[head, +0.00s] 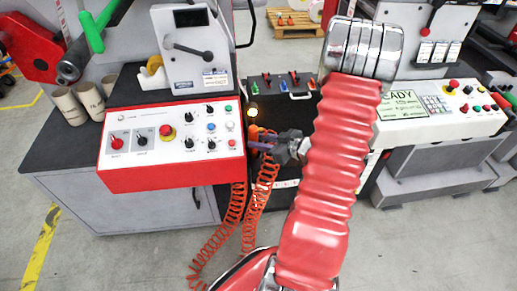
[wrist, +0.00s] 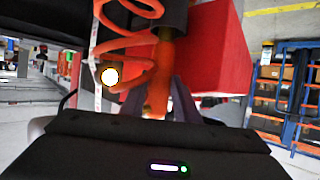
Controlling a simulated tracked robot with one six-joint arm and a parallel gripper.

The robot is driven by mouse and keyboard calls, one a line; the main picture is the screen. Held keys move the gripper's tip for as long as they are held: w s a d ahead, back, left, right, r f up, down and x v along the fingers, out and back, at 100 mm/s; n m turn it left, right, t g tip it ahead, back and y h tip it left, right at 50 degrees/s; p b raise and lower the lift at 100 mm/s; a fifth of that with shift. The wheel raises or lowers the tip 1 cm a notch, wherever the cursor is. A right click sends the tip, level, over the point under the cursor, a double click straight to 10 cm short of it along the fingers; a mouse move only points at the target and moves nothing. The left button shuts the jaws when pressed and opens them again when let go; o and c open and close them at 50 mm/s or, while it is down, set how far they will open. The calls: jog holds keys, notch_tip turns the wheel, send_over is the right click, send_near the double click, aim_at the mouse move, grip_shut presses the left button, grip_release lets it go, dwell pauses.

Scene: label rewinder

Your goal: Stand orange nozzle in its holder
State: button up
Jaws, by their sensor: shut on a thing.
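In the head view, my gripper (head: 262,146) is low between the two machines, beside the right end of the red control panel box. In the wrist view, the orange nozzle (wrist: 160,75) lies between the dark fingers of my gripper (wrist: 165,100), which is shut on it. The nozzle's far end meets a dark cylinder (wrist: 173,14); I cannot tell whether this is its holder or whether the nozzle is inside it. An orange coiled hose (wrist: 128,40) loops beside the nozzle. My red arm hides part of the area in the head view.
The red control panel (head: 170,145) is close on the left of my gripper. Coiled orange hoses (head: 232,215) hang down to the floor. A dark tool tray (head: 282,86) is behind, and a second panel (head: 440,105) stands to the right. The floor at the front left is clear.

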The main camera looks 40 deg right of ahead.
jog(key=shift+f, duration=1.85)
jog(key=shift+f, duration=0.1)
jog(key=o, duration=0.9)
jog(key=v, duration=1.2)
